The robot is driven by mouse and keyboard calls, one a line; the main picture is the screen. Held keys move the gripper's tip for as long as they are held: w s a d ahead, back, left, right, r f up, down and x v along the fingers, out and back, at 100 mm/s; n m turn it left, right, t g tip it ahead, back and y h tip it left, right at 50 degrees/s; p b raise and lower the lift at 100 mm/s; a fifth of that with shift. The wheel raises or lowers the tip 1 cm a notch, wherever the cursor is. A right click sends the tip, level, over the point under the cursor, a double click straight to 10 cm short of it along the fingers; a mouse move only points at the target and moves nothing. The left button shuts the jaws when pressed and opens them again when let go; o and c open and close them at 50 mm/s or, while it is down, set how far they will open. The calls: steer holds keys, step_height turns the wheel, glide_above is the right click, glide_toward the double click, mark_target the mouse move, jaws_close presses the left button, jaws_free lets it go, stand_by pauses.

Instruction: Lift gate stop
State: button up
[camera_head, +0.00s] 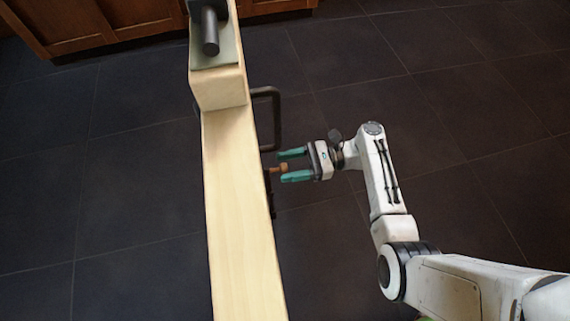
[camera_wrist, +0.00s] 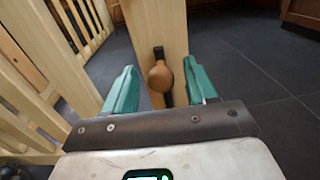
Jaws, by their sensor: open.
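A round brown wooden knob (camera_wrist: 160,76) sits on a narrow dark strip (camera_wrist: 158,52) on the side of a pale wooden post; I take it as the gate stop. In the head view the knob (camera_head: 279,168) is a small brown piece at the right side of the post. My gripper (camera_head: 283,167) is open, with its two green fingers pointing left at the post. The knob lies between the fingers, with a gap visible on both sides in the wrist view. The knob hides part of the strip.
The pale post (camera_head: 236,215) runs through the head view, with a block and a dark cylinder (camera_head: 210,32) at its top. A dark handle (camera_head: 275,115) juts out on the right. Pale slats (camera_wrist: 40,50) stand left in the wrist view. Dark tiled floor (camera_head: 480,130) is open to the right.

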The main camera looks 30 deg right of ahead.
steer(key=v, duration=0.9)
steer(key=shift+d+p, duration=0.3)
steer(key=shift+p, duration=0.15)
steer(key=shift+s, duration=0.1)
